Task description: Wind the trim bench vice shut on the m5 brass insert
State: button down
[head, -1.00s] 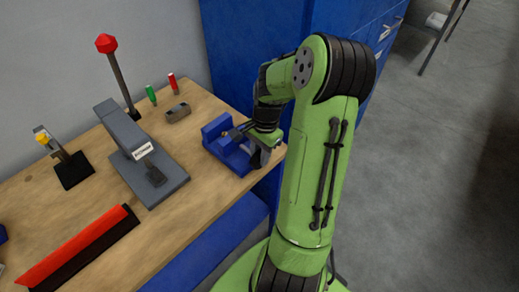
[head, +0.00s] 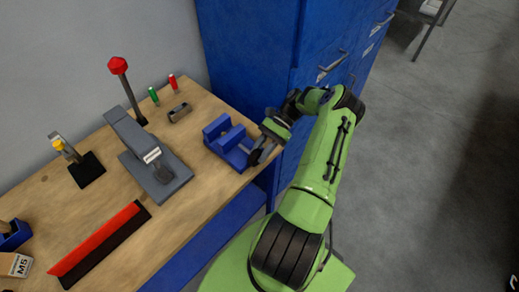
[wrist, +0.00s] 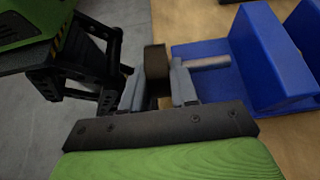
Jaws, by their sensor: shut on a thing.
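The blue bench vice (head: 217,130) stands at the right end of the wooden bench, with a gap between its jaws in the head view. In the wrist view its blue body (wrist: 262,60) is at the right, with a pale screw rod (wrist: 207,62) sticking out toward my gripper. My gripper (wrist: 160,88) is shut on a dark brown piece, the vice handle (wrist: 156,62), at the rod's outer end. In the head view my gripper (head: 262,150) is at the vice's right side. I cannot make out the brass insert in either view.
A grey press (head: 150,155) with a red-knobbed lever (head: 117,66) stands left of the vice. A small grey block (head: 180,112) lies behind. A box labelled M5 (head: 20,264) is at lower left. Blue cabinets (head: 250,50) rise behind the bench; open floor lies right.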

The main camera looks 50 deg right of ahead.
jog(key=shift+d+f+y+b, duration=0.1)
jog(key=shift+f+y+b, duration=0.4)
jog(key=shift+y+b, duration=0.6)
jog(key=shift+f+y+b, duration=0.1)
jog(key=shift+y+b, duration=0.8)
jog(key=shift+y, duration=0.3)
jog(key=c, duration=1)
grip_release()
jog(key=shift+o, duration=0.2)
